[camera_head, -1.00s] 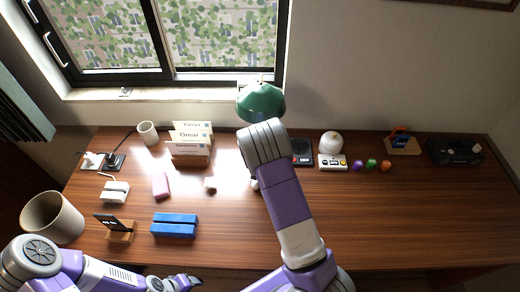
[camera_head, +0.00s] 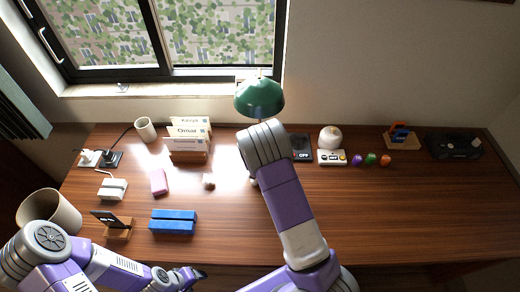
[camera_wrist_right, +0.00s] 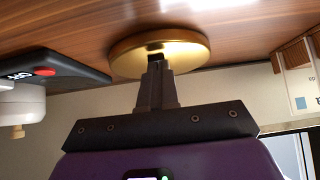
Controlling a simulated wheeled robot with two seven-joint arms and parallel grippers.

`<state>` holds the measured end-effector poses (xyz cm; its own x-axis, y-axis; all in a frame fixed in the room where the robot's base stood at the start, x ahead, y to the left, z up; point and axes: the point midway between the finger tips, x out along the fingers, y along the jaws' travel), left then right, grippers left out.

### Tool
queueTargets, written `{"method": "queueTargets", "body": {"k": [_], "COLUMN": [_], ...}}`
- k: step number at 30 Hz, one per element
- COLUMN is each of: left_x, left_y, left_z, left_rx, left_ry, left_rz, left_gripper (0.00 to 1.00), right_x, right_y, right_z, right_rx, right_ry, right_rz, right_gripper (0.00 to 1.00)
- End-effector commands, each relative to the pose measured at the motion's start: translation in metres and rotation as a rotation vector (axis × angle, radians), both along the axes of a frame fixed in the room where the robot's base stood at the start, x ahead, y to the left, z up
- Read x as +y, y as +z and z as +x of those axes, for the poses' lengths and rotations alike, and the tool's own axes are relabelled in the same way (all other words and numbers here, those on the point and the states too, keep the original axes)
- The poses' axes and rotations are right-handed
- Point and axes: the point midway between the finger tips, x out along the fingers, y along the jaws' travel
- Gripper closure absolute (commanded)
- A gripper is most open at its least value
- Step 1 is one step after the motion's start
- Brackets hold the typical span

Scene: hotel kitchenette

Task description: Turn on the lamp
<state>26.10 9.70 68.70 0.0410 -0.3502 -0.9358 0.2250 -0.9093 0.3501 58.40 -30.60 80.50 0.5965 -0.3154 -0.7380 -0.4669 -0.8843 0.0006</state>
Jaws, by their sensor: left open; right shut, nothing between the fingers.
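The lamp's green shade (camera_head: 259,97) stands at the back of the desk, just below the window. My right arm hides the lower part of the lamp in the head view. In the right wrist view the round gold lamp base (camera_wrist_right: 185,50) sits on the wood. My right gripper (camera_wrist_right: 157,62) is shut and empty, with its tips overlapping the base's near edge; I cannot tell whether they touch. No glow shows from the shade. My left gripper (camera_head: 190,277) is open, low at the desk's front edge, away from the lamp.
A dark device reading OFF (camera_head: 302,147) stands right of my right arm; the wrist view shows a dark panel (camera_wrist_right: 52,68) with a red dot. A card holder (camera_head: 187,157), blue block (camera_head: 173,222) and mug (camera_head: 146,130) stand left. The right front of the desk is clear.

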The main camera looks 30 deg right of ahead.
Motion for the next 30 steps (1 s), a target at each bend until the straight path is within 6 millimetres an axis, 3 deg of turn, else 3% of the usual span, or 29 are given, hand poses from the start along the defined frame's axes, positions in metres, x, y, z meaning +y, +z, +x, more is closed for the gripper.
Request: {"method": "queueTargets", "body": {"k": [7, 19, 30], "left_x": [0.0, 0.0, 0.0], "left_y": [0.011, 0.012, 0.028], "left_z": [0.0, 0.0, 0.0], "left_rx": [0.0, 0.0, 0.0], "left_ry": [0.0, 0.0, 0.0], "left_rz": [0.0, 0.0, 0.0], "left_gripper": [0.39, 0.39, 0.39], "right_x": [-0.001, 0.001, 0.018], "right_y": [0.013, 0.016, 0.059], "right_z": [0.0, -0.002, -0.035], "right_rx": [0.0, 0.0, -0.001], "right_ry": [-0.001, -0.001, -0.001], "right_rz": [0.0, 0.001, 0.002], "right_gripper": [1.0, 1.0, 1.0]}}
